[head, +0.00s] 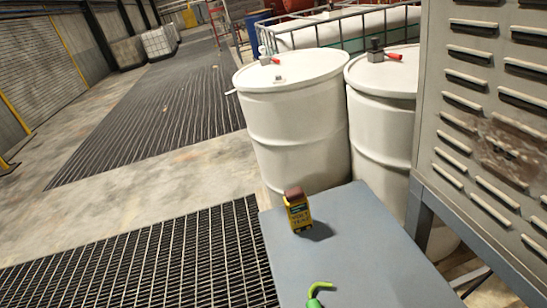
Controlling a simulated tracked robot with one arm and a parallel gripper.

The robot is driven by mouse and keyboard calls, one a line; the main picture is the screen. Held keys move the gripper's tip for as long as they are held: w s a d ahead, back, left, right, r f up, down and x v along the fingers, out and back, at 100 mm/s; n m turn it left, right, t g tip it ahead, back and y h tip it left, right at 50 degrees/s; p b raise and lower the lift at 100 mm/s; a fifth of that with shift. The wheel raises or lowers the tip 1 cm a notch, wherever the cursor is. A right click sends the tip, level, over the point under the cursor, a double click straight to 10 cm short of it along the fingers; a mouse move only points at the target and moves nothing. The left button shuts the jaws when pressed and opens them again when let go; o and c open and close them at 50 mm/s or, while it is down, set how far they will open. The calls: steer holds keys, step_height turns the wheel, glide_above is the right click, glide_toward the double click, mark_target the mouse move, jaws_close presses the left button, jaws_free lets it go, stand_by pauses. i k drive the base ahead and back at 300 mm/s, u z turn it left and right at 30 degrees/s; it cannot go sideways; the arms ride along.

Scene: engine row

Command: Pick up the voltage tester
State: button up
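The voltage tester (299,215) is a small yellow block with a dark label and a brownish-red top. It stands upright near the far left edge of a blue-grey tabletop (350,262), with its shadow falling to the right. Nothing touches it. My gripper does not show in the head view, so its place relative to the tester cannot be told.
A green curved item (317,295) is cut off by the bottom edge. Two white drums (295,125) (385,120) stand behind the table. A louvred grey cabinet (490,120) rises at right. Dark floor grating (150,262) and open concrete lie left.

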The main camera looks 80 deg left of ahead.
mark_target(296, 201)
steer(key=z, duration=0.2)
steer(key=i, duration=0.1)
steer(key=u, duration=1.75)
